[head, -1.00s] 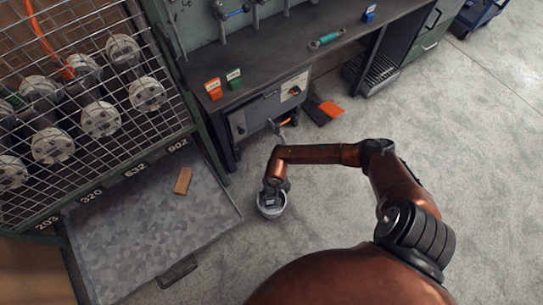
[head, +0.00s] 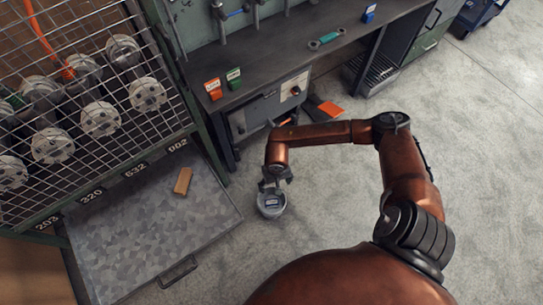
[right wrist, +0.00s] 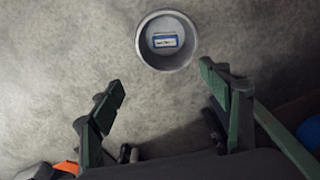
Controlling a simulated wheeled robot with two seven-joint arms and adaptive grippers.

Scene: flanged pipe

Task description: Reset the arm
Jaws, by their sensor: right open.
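My right arm reaches out over the floor in the head view. Its gripper (head: 271,189) hangs beside and above a small grey bucket (head: 271,211) and partly covers its far rim. In the right wrist view the gripper (right wrist: 160,88) has its two green-padded fingers wide apart with nothing between them. The bucket (right wrist: 143,54) stands upright beyond the fingertips, apart from them. A small blue and white labelled item (right wrist: 165,40) lies inside the bucket. My left gripper is not in view.
A wire cage rack (head: 90,150) with flanged pipes stands at left, with a metal tray (head: 150,235) below it holding a brown block (head: 182,181). A workbench (head: 290,62) stands at the back. An orange item (head: 330,108) lies near it. The floor at right is clear.

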